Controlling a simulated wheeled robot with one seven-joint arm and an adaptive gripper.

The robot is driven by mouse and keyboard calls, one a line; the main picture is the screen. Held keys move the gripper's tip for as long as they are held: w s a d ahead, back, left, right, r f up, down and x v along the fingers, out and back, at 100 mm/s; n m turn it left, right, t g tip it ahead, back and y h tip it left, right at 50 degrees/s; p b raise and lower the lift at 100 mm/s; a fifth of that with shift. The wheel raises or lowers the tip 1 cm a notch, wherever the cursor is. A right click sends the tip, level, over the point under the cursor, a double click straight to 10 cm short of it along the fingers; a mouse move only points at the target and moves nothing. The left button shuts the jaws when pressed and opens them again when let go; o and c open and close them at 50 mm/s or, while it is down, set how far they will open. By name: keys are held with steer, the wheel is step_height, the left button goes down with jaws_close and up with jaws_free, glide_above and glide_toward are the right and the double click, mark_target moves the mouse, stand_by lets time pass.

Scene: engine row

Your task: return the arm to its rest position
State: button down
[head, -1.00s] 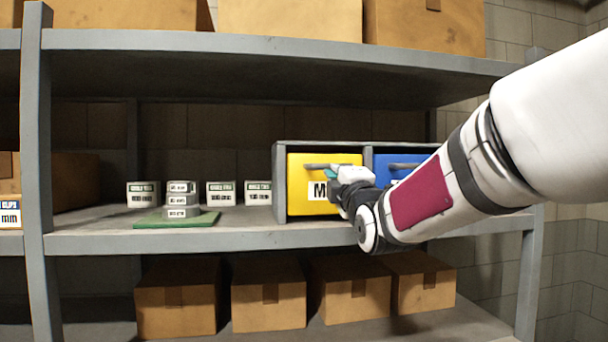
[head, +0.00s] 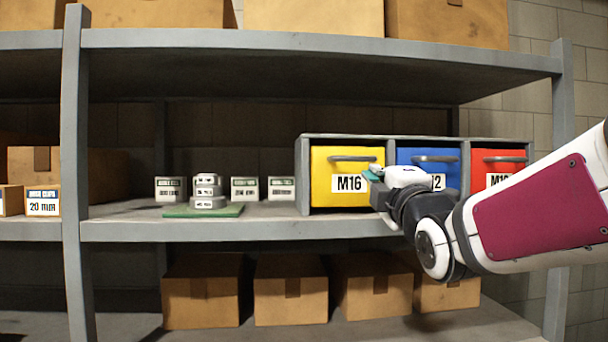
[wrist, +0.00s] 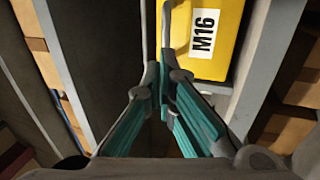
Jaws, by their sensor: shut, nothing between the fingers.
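My gripper (head: 370,176) is shut and empty in front of the drawer unit, at the lower right edge of the yellow M16 drawer (head: 334,163). In the wrist view its teal fingers (wrist: 160,95) meet, with the M16 drawer (wrist: 206,38) beyond them. My arm reaches in from the right and covers part of the blue drawer (head: 427,157) and its label. The red drawer (head: 498,160) stands at the right, its label partly hidden. All three drawers look shut.
The shelf's front edge (head: 240,230) runs below my gripper. A grey upright (head: 75,170) stands at left, cardboard boxes (head: 290,292) below.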

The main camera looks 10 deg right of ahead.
steer(key=s+a+f+m+g, duration=0.1)
steer(key=s+f+m+g, duration=1.4)
steer(key=s+f, duration=1.2)
steer(key=s+m, duration=0.1)
steer(key=m, duration=0.2)
steer(key=shift+f+g, duration=0.35)
steer(key=shift+g, duration=0.05)
